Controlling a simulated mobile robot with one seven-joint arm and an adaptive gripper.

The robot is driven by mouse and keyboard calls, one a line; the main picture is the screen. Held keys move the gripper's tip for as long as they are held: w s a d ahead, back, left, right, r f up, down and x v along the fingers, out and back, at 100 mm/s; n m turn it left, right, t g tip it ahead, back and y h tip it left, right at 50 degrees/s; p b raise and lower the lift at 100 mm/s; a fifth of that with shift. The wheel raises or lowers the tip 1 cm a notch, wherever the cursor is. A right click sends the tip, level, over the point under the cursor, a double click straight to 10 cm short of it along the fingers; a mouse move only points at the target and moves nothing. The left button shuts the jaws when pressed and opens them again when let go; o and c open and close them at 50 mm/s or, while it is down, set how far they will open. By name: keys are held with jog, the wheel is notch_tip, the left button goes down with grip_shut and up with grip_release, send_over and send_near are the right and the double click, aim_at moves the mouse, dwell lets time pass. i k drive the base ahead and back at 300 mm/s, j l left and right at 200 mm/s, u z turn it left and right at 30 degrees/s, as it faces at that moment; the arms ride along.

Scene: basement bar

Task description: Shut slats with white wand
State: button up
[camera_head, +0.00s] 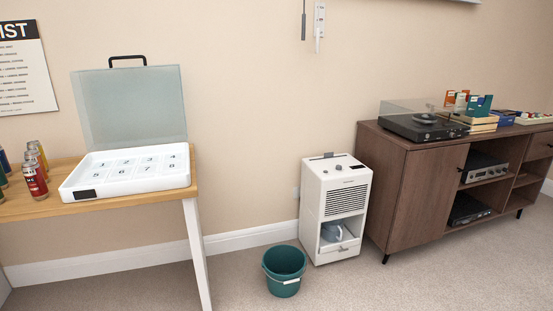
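A slim white wand (319,28) hangs against the beige wall at the top middle, and its upper end is cut off by the picture's edge. A shorter dark grey rod (303,26) hangs just left of it. No blind slats show beside the wand. The white appliance below has a front grille of dark horizontal slats (345,201). My gripper is not in view.
The white appliance (312,215) stands on the carpet, with a green bucket (284,283) in front of it to the left. A wooden table (120,203) with an open-lidded white case (130,185) stands left. A brown cabinet (410,195) stands right. Open carpet lies at front right.

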aim_at(318, 29)
jog(key=i+l+z, duration=0.15)
jog(key=i, duration=0.5)
jog(key=i+l+z, duration=0.2)
jog(key=i, duration=0.5)
jog(key=i+l+u, duration=0.3)
jog(key=i+l, duration=0.4)
jog(key=i, duration=0.1)
